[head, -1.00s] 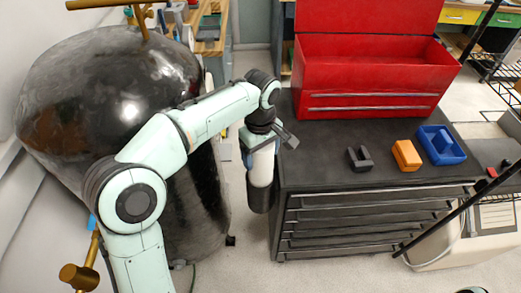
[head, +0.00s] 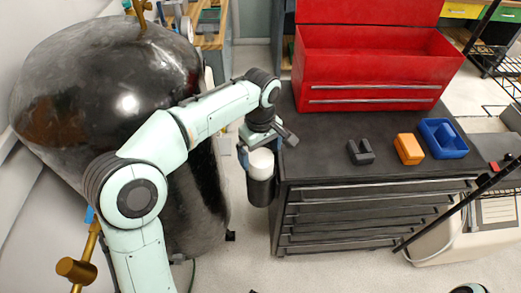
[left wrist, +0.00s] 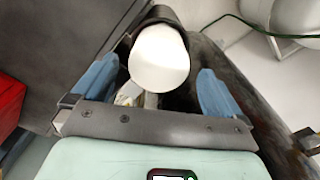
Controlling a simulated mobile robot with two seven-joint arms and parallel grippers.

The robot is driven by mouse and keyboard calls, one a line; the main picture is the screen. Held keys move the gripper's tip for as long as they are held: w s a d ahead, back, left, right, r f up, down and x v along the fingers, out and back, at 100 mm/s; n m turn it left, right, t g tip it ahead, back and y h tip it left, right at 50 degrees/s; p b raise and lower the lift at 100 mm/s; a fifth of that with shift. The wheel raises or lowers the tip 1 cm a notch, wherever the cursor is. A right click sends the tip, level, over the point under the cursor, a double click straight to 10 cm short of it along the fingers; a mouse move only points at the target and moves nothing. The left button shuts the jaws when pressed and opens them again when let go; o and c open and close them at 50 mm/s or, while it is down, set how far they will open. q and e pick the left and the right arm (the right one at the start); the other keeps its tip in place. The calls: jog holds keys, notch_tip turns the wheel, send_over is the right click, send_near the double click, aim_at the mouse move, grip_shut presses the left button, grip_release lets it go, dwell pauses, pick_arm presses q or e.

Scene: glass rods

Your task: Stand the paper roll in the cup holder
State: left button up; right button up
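The white paper roll (head: 261,161) stands upright in the black cup holder (head: 260,190) on the left side of the dark cabinet. Its lower part is hidden inside the holder. The left wrist view shows the roll's round white end (left wrist: 159,60) with the holder's dark rim (left wrist: 158,15) behind it. My left gripper (head: 264,143) is just above the roll. Its blue fingers are spread, one on each side of the roll, with a visible gap to it in the left wrist view. My right gripper is not in view.
A red toolbox (head: 375,75) stands on the cabinet top (head: 325,180). A dark holder (head: 360,152), an orange block (head: 408,149) and a blue bin (head: 443,138) also lie there. A large black tank (head: 95,100) stands left, close to my left arm.

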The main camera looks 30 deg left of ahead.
pick_arm(q)
notch_tip(320, 180, up, 13)
jog(key=p, duration=0.3)
jog(key=shift+r+p, duration=0.2)
jog(key=shift+p, duration=0.15)
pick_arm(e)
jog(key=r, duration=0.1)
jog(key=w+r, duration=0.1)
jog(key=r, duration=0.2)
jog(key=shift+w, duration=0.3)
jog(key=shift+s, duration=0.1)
